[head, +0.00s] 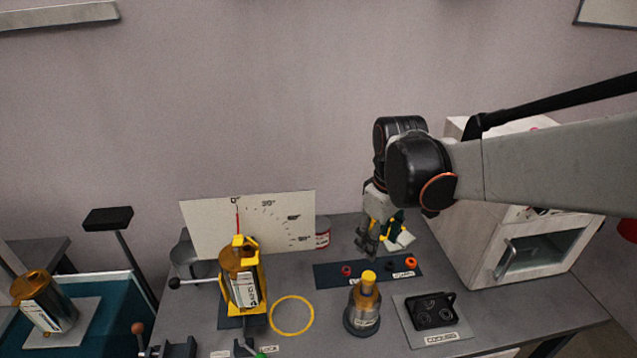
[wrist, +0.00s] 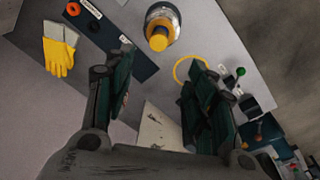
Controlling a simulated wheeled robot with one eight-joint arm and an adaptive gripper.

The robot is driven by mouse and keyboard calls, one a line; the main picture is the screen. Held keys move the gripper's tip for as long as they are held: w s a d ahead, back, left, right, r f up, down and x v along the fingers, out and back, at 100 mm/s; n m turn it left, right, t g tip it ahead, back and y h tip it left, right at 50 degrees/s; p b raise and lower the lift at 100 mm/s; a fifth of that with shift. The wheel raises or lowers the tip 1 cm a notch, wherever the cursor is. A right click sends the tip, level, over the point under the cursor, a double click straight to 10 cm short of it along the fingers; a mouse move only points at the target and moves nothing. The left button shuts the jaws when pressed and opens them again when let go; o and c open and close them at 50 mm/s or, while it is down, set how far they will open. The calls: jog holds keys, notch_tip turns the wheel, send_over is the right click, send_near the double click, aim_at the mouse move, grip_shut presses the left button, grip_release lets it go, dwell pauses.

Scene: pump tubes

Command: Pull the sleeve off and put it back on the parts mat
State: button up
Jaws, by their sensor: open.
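A brass-coloured pump tube (head: 364,311) stands upright on the bench with a yellow cylindrical piece (head: 369,278) on its top; I cannot tell for sure whether this piece is the sleeve. In the wrist view the yellow piece (wrist: 158,42) shows beyond the fingertips. The dark blue parts mat (head: 329,278) lies behind the tube, with a red ring (head: 346,270) and an orange ring (head: 411,262) on it. My gripper (head: 367,244) is open and empty, pointing down above the back of the mat. In the wrist view the fingers (wrist: 158,57) are spread and hide part of the mat.
A yellow stand (head: 262,290) holding a can is left of the tube, before a white angle board (head: 195,220). A yellow hoop (head: 292,333) marks the bench. A grey tray (head: 465,329) with a black box is right. A pale cabinet (head: 480,225) stands behind it. Gloves (wrist: 59,53) lie near the mat.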

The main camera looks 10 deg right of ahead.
aim_at(369, 276)
jog(key=shift+n+g, duration=0.5)
jog(key=shift+n, duration=0.1)
jog(key=f+b, duration=0.1)
jog(key=f, duration=0.4)
jog(key=w+f+b, duration=0.1)
jog(key=f, duration=0.4)
jog(key=f+b, duration=0.2)
jog(key=f, duration=0.3)
jog(key=shift+w+f, duration=0.3)
jog(key=shift+w, duration=0.1)
jog(key=shift+c, duration=0.2)
grip_shut()
jog(key=shift+r+p, duration=0.45)
jog(key=shift+r, duration=0.25)
jog(key=shift+r+p, duration=1.55)
jog(key=shift+r, duration=0.7)
